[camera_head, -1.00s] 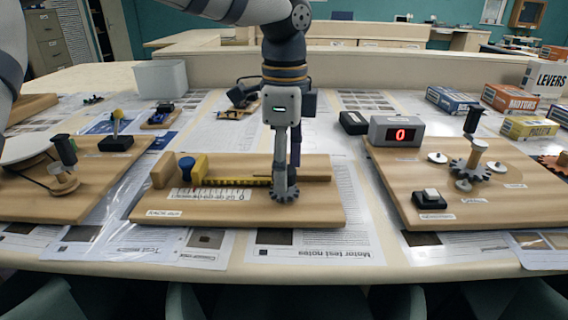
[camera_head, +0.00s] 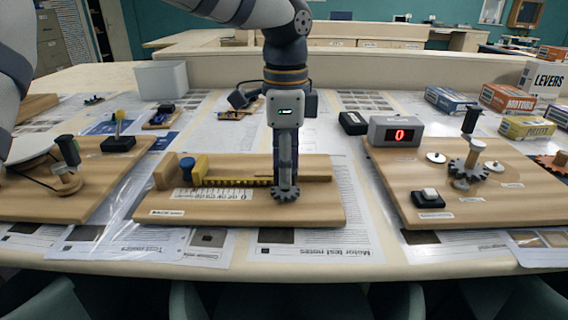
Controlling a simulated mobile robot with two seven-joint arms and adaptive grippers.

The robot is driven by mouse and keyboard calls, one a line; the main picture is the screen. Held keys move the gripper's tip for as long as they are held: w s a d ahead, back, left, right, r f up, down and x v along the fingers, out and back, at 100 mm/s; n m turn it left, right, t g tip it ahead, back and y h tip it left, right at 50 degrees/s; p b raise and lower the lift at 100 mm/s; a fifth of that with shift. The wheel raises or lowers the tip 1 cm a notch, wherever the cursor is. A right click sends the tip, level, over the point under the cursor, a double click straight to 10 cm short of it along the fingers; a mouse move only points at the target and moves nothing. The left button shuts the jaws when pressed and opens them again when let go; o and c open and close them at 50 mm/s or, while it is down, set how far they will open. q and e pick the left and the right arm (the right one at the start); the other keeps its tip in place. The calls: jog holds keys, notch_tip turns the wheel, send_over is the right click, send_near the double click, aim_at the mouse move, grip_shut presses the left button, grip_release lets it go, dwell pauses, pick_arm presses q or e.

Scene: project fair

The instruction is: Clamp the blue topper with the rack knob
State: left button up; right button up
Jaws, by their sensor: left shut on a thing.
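The rack board (camera_head: 240,213) lies at the middle of the table's front. On it, the blue topper (camera_head: 187,166) stands between a wooden end block (camera_head: 166,171) and the yellow end piece (camera_head: 201,168) of the toothed rack. I cannot tell whether the yellow piece touches the topper. A grey gear (camera_head: 286,194) sits at the rack's right end. My left gripper (camera_head: 285,184) points straight down over this gear and is shut on the rack knob, which its fingers mostly hide. My right gripper is not in view.
A second board (camera_head: 480,200) with gears and a red display (camera_head: 402,131) stands to the right. A crank board (camera_head: 75,195) stands to the left. Printed sheets (camera_head: 312,240) lie around the boards. Several boxes (camera_head: 507,98) stand at the back right.

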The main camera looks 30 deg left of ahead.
pick_arm(q)
jog(key=n, duration=0.3)
jog(key=shift+n, duration=2.2)
jog(key=o, duration=1.2)
jog(key=shift+c, duration=0.2)
notch_tip(320, 180, up, 12)
